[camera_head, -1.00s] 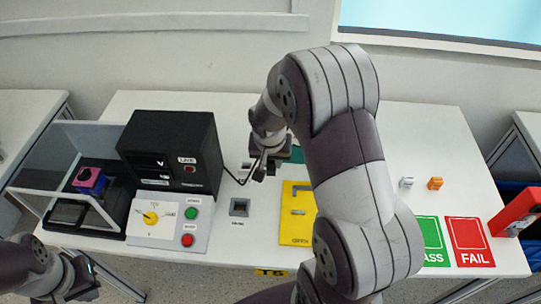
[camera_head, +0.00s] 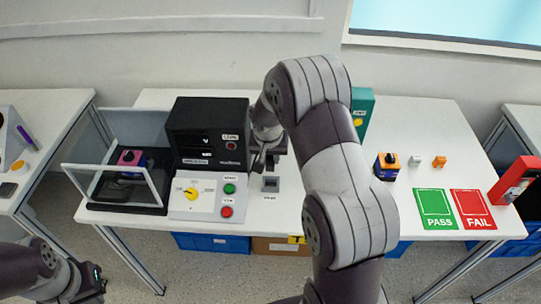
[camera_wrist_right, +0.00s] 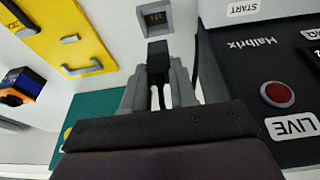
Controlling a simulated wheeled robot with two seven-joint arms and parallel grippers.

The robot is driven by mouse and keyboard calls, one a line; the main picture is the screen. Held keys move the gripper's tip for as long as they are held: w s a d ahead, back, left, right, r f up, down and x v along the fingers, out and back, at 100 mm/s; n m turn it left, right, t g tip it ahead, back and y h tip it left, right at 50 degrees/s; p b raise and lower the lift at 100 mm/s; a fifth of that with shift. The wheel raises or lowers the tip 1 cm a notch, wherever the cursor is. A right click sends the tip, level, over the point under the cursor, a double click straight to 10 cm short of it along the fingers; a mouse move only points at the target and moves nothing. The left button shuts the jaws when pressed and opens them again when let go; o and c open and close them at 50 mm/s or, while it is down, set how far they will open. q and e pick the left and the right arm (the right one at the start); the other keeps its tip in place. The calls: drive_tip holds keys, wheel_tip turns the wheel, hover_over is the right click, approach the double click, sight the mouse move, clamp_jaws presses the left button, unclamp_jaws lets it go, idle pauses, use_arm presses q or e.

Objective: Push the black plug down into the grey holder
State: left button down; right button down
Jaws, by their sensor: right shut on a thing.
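The black plug (camera_wrist_right: 158,54) shows in the right wrist view between the fingertips of my right gripper (camera_wrist_right: 160,85), which is shut on it. The grey holder (camera_wrist_right: 154,17) lies just beyond the plug's tip. In the head view my right gripper (camera_head: 264,161) is right of the black tester, just behind the grey holder (camera_head: 270,184) on the white table. The plug is too small to make out there, and the exact gap to the holder cannot be told. My left gripper (camera_head: 92,284) is low at the left, clear of the table; its jaw state is unclear.
The black tester (camera_head: 208,135) and its button panel (camera_head: 208,197) stand close to the left of the holder. A yellow plate (camera_wrist_right: 85,40) lies on its other side. A blue-and-orange switch (camera_head: 386,167) and PASS (camera_head: 434,208) and FAIL (camera_head: 473,210) mats are farther right.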

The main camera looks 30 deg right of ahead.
sight(271, 170)
drive_tip(key=b+x, duration=0.2)
drive_tip(key=x, duration=0.1)
drive_tip(key=b+x, duration=0.1)
drive_tip(key=shift+s+f, duration=0.3)
drive_tip(key=shift+f, duration=0.2)
drive_tip(key=shift+a+f+b, duration=0.2)
drive_tip(key=shift+f+b, duration=0.05)
drive_tip(key=shift+b, duration=0.1)
drive_tip(key=shift+d, duration=0.1)
idle(0.6)
drive_tip(key=shift+f+b, duration=1.4)
drive_tip(key=shift+f, duration=0.25)
drive_tip(key=c, duration=0.8)
unclamp_jaws()
